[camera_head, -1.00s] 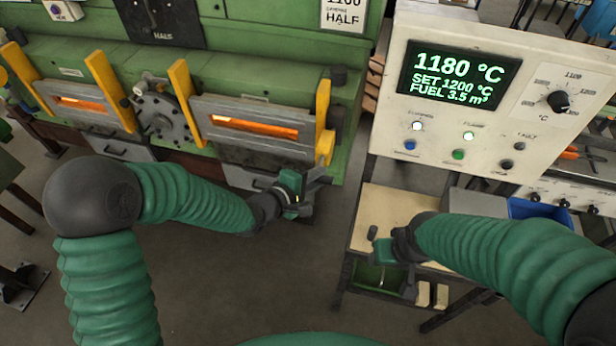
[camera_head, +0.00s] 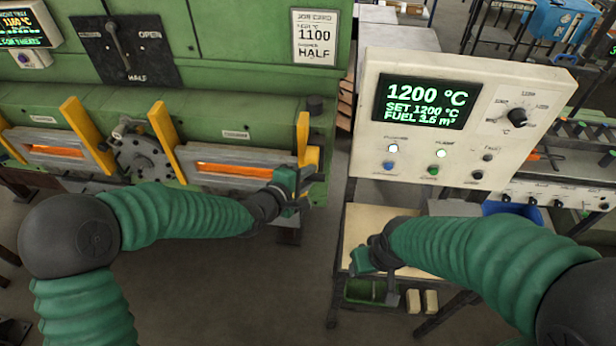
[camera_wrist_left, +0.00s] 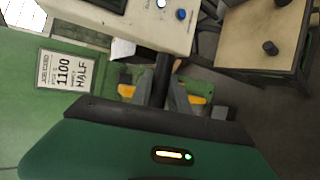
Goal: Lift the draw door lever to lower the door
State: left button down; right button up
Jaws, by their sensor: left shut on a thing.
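The draw door (camera_head: 255,182), in grey framing, is at the right end of the green furnace, with a thin orange glow showing through its slot. My left gripper (camera_head: 299,192) is just below and right of that slot at the furnace's right end. In the head view my gripper and arm hide most of the lever. My right gripper (camera_head: 362,266) hangs over the small bench; its finger gap is unclear.
A white control panel (camera_head: 455,120) reading 1200 °C stands to the right, above a small bench (camera_head: 350,225). A second glowing slot (camera_head: 45,150) and a round hub (camera_head: 140,155) are on the left. A job card (camera_head: 315,37) hangs on the furnace. Floor between furnace and bench is clear.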

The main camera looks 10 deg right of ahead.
pick_arm(q)
jog(key=shift+w+a+r, duration=0.1)
jog(key=shift+w+r, duration=0.2)
jog(key=c, duration=1.3)
grip_release()
jog(key=shift+o, duration=0.2)
jog(key=shift+w+f, duration=0.25)
jog(key=p+v, duration=0.1)
jog(key=v, duration=1.6)
jog(key=shift+f, duration=0.2)
pick_arm(e)
jog(key=shift+w+a+r, duration=0.15)
jog(key=shift+w+r, duration=0.05)
jog(key=shift+r, duration=0.45)
jog(key=shift+w+f, duration=0.1)
